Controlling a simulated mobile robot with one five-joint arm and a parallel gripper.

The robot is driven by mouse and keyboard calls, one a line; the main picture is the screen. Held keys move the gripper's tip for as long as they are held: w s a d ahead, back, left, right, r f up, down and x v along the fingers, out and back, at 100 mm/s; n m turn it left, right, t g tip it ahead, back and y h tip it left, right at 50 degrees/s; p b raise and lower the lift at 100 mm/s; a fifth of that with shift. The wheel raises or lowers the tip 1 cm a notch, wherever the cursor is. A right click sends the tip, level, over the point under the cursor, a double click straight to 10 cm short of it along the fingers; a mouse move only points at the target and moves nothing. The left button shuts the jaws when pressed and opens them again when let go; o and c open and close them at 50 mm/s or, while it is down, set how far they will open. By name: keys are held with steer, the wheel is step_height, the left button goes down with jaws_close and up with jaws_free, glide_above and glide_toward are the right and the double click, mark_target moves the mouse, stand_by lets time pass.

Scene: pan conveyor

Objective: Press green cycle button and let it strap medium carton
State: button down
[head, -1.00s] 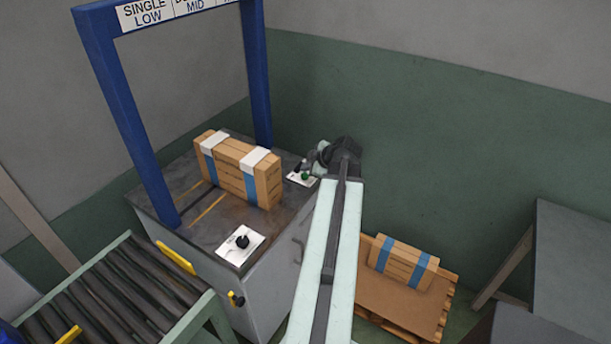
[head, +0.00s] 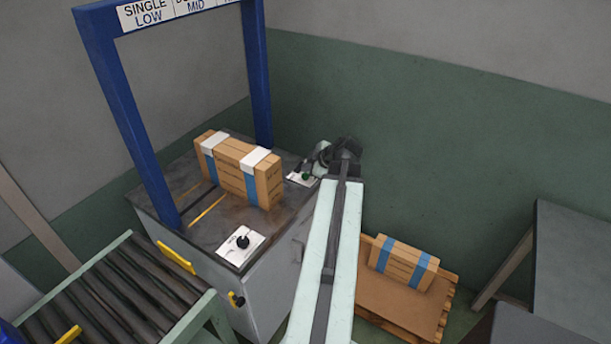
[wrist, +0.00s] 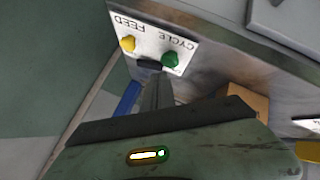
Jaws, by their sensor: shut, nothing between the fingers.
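The carton (head: 240,168) stands on the strapping machine's dark top (head: 215,226) under the blue arch (head: 110,110). It has blue vertical bands and white pieces over its top edge. The green cycle button (head: 305,176) sits on a white plate at the machine's far right corner. In the wrist view the green button (wrist: 170,60) is beside the word CYCLE, with a yellow FEED button (wrist: 127,43) to its left. My gripper (wrist: 150,68) is shut and empty, its dark tip just left of the green button in that view. Whether they touch cannot be told.
A black knob (head: 242,241) sits on a white plate at the machine's near corner. A roller conveyor (head: 115,295) stands at lower left. A pallet (head: 400,305) with another banded carton (head: 403,264) lies right of my arm. A grey table (head: 575,265) stands at far right.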

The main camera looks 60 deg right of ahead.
mark_target(307, 176)
stand_by(0.3)
steer(key=shift+f+b, duration=0.45)
steer(key=shift+f+b, duration=0.5)
stand_by(0.5)
stand_by(0.3)
steer(key=shift+r+p, duration=0.95)
step_height(307, 176, up, 5)
steer(key=p, duration=0.5)
steer(key=shift+r, duration=0.1)
